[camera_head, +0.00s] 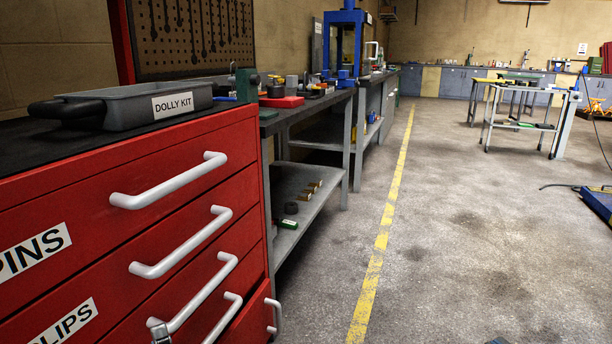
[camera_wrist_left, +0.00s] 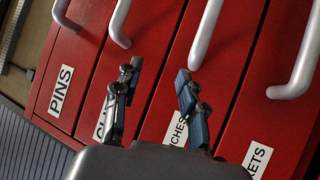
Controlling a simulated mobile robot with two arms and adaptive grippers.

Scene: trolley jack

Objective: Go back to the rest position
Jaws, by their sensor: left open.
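My left gripper (camera_head: 158,332) shows only as a small tip at the bottom edge of the head view, in front of the red drawer cabinet (camera_head: 235,150). In the left wrist view, the left gripper (camera_wrist_left: 157,76) has its two fingers apart with nothing between them. It faces the drawer fronts, with labels reading PINS (camera_wrist_left: 61,90) and, partly hidden, CLIPS and others. No finger is visibly around a white handle (camera_wrist_left: 207,35). A small dark piece at the bottom edge of the head view may be my right gripper (camera_head: 497,341); its jaws are hidden.
A grey tray labelled DOLLY KIT (camera_head: 140,108) stands on the cabinet. The lowest handle (camera_head: 275,318) juts further right than the others. A workbench (camera_head: 315,105) with a lower shelf stands beyond. The floor right of the yellow line (camera_head: 385,218) is largely clear; a blue item (camera_head: 597,203) lies at right.

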